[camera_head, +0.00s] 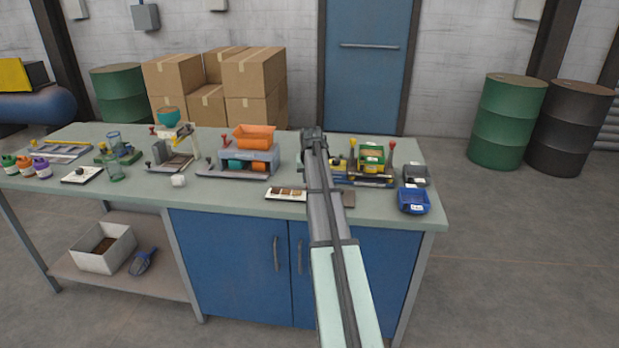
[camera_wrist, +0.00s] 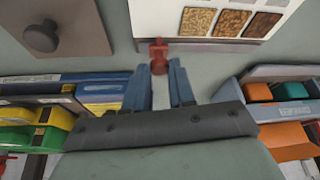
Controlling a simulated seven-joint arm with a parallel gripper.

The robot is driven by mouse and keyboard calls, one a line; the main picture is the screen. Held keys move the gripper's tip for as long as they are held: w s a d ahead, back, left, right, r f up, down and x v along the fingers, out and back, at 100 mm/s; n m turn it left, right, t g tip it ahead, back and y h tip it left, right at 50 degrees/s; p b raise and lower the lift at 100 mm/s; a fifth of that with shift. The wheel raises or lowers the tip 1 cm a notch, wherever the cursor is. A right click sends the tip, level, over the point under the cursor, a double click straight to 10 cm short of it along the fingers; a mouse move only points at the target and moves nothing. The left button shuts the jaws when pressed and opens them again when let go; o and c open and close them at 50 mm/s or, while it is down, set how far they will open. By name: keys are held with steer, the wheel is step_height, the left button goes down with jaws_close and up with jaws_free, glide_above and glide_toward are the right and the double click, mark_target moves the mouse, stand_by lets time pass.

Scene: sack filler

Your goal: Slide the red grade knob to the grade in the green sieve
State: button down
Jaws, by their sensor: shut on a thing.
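The red grade knob (camera_wrist: 158,52) stands at the edge of a white grade card (camera_wrist: 200,22) in the wrist view. The card carries several brown grain pictures, and the knob is near the picture at its left end. My gripper (camera_wrist: 160,76) is shut on the knob, one blue finger on each side. In the head view the card (camera_head: 285,198) lies near the table's front edge, while my arm hides the knob and fingers. A green, yellow-trimmed piece (camera_head: 371,152), perhaps the green sieve, stands right of my arm. Its contents are not readable.
A grey plate with a round dark knob (camera_wrist: 40,38) lies beside the card. An orange tray (camera_head: 254,136) stands on a grey rack left of my arm. Blue and dark bins (camera_head: 413,200) sit at the table's right end. Bare table lies in front of the card.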

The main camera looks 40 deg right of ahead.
mark_target(299, 190)
steer(key=shift+w+a, duration=0.1)
steer(key=shift+w+a, duration=1.3)
steer(key=shift+w, duration=0.05)
steer(key=c, duration=0.9)
jaws_free()
steer(key=shift+c, duration=0.2)
steer(key=shift+r, duration=0.1)
steer(key=v, duration=1.3)
steer(key=shift+r, duration=0.3)
steer(key=shift+s+a, duration=0.1)
steer(key=shift+s, duration=0.05)
